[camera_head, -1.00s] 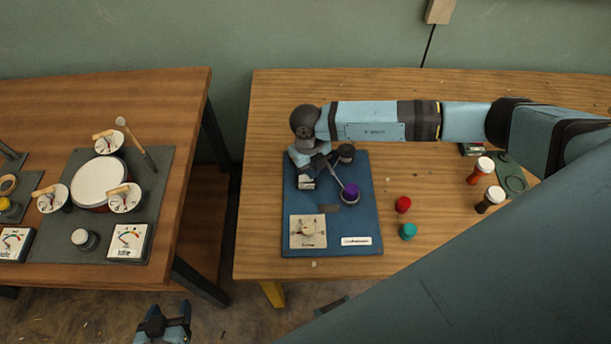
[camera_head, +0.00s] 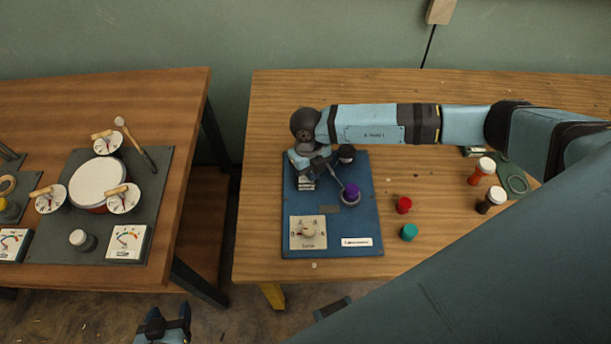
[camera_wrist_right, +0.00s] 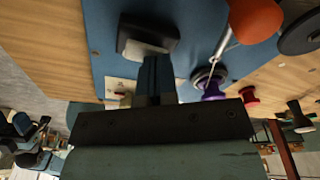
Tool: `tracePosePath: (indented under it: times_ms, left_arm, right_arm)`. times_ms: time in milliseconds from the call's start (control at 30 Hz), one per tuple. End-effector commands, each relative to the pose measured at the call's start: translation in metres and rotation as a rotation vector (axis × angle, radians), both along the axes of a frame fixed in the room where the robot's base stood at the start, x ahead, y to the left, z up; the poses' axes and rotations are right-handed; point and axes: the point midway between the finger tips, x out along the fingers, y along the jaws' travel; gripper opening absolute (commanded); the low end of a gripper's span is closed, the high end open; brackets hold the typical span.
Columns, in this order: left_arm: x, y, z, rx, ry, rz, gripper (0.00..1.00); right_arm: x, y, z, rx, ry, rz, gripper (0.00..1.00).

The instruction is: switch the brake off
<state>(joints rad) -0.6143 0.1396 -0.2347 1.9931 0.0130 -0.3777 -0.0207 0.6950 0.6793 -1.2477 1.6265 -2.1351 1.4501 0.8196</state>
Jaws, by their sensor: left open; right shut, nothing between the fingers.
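A blue board (camera_head: 365,215) lies on the right table. It carries a cream dial plate with a knob (camera_head: 308,232), a white label (camera_head: 357,242), a metal lever beside a purple knob (camera_head: 351,191) and a small dark-and-white block (camera_head: 306,184). No legible marking shows which part is the brake. My right gripper (camera_head: 318,168) is low over the board's upper left, beside the small block. In the right wrist view its shut, empty fingers (camera_wrist_right: 154,62) point at a dark-rimmed block (camera_wrist_right: 147,38); contact is unclear. My left gripper (camera_head: 167,320) is open and empty at the bottom edge.
Red (camera_head: 403,205) and teal (camera_head: 409,232) knobs stand right of the board. Orange (camera_head: 481,170) and black (camera_head: 491,200) white-topped pieces stand further right. A left table (camera_head: 180,100) holds a drum device (camera_head: 97,183); a gap separates the tables. My right arm spans the right table.

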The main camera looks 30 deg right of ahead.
Motion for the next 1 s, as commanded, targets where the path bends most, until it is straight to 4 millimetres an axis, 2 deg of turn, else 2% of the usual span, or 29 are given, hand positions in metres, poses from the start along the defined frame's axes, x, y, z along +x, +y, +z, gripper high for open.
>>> tracePosePath:
  times_ms: [800, 1000]
  left_arm:
    - [0.0, 0.0, 0.047, 0.0, -0.001, 0.0, 0.61]
    - [0.001, 0.0, 0.049, -0.001, -0.003, 0.0, 0.61]
  right_arm:
    - [0.0, 0.0, 0.066, 0.0, 0.0, 0.0, 0.0]
    - [0.0, 0.0, 0.068, 0.0, 0.0, 0.0, 0.0]
